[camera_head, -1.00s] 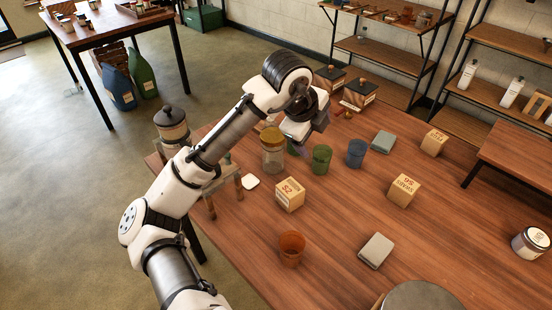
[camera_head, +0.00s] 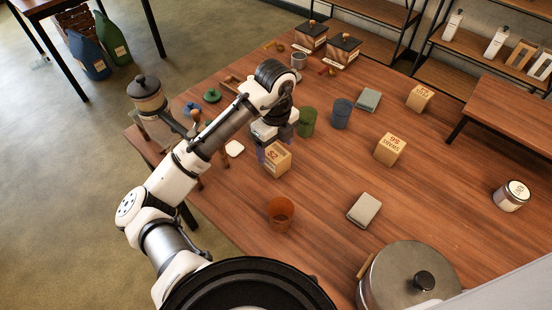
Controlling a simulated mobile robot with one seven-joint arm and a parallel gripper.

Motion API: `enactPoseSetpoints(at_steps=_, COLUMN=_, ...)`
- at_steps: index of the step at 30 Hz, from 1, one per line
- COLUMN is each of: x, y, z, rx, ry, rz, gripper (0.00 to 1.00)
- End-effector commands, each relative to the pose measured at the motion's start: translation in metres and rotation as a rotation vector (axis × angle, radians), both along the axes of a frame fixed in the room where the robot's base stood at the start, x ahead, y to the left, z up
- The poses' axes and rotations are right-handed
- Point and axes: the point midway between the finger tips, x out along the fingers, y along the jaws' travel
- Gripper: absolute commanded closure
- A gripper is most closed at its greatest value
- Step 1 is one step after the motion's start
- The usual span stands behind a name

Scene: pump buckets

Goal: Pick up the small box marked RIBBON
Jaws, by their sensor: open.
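Three small tan boxes stand on the wooden table. The nearest box (camera_head: 277,160) shows "S2" in red; its other word is too small to read. A second box (camera_head: 390,150), to its right, seems to read "SWABS" with "S6". A third box (camera_head: 419,97), farther back at right, has print I cannot read. I cannot make out RIBBON on any of them. My gripper (camera_head: 273,147) is open and pointing down at the S2 box. One bluish finger shows at the box's left side; the other is mostly hidden. I cannot tell whether they touch it.
A green cup (camera_head: 307,122) and a blue cup (camera_head: 341,114) stand just right of my gripper. An orange cup (camera_head: 281,213) stands in front. A grey flat case (camera_head: 364,210) and a large lidded pot (camera_head: 408,275) are nearer right. The table's middle right is clear.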

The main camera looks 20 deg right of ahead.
Motion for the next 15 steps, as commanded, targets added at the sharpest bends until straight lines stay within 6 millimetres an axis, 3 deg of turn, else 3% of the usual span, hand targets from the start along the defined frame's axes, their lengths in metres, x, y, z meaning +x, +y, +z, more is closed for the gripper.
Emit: enactPoseSetpoints(at_steps=15, x=0.001, y=-0.002, z=-0.050, rx=0.001, ry=0.000, rz=0.000, gripper=0.24)
